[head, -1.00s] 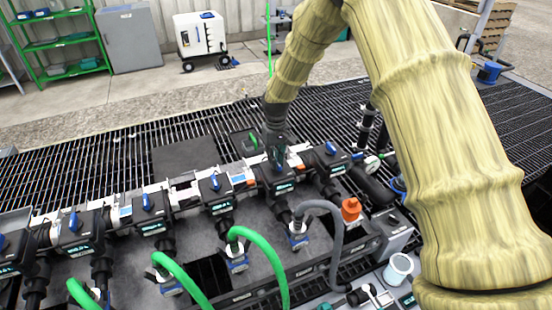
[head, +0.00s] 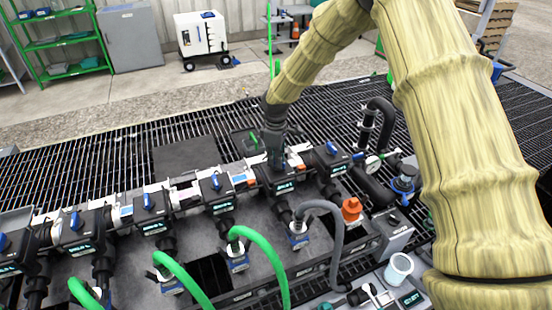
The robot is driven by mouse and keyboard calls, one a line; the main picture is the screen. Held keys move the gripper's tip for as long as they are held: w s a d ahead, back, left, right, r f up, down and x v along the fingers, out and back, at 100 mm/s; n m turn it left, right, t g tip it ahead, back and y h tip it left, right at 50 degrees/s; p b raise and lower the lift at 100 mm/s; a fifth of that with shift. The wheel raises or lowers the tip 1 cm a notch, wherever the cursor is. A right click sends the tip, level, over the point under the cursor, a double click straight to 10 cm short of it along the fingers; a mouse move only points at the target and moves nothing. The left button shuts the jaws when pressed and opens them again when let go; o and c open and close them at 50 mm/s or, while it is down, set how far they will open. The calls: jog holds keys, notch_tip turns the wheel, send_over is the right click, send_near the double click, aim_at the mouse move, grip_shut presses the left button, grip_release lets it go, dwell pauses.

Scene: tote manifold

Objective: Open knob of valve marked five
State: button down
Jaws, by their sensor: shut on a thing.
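A row of several black valves with blue knobs and small lit displays runs along the manifold. My gripper (head: 277,163) points down onto the valve (head: 281,187) second from the right end of the row. It is shut on that valve's knob, which the fingers mostly hide. The display on this valve is lit, but its marking is too small to read, so I cannot confirm the number five. Neighbouring valves show blue knobs, one to the left (head: 216,181) and one to the right (head: 331,149).
Green hoses (head: 262,250) and a grey hose (head: 334,222) rise in front of the row. An orange cap (head: 351,209) stands near the right end, with a pressure gauge (head: 373,163) and black pipes beyond it. Dark grating (head: 100,165) lies open behind the manifold.

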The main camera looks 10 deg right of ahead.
jog(key=n, duration=0.4)
jog(key=shift+r, duration=0.1)
jog(key=shift+s+n+p, duration=0.15)
jog(key=shift+n+p, duration=0.3)
jog(key=shift+n, duration=1.45)
jog(key=c, duration=1.5)
grip_release()
jog(key=shift+o, duration=0.2)
notch_tip(320, 180, up, 12)
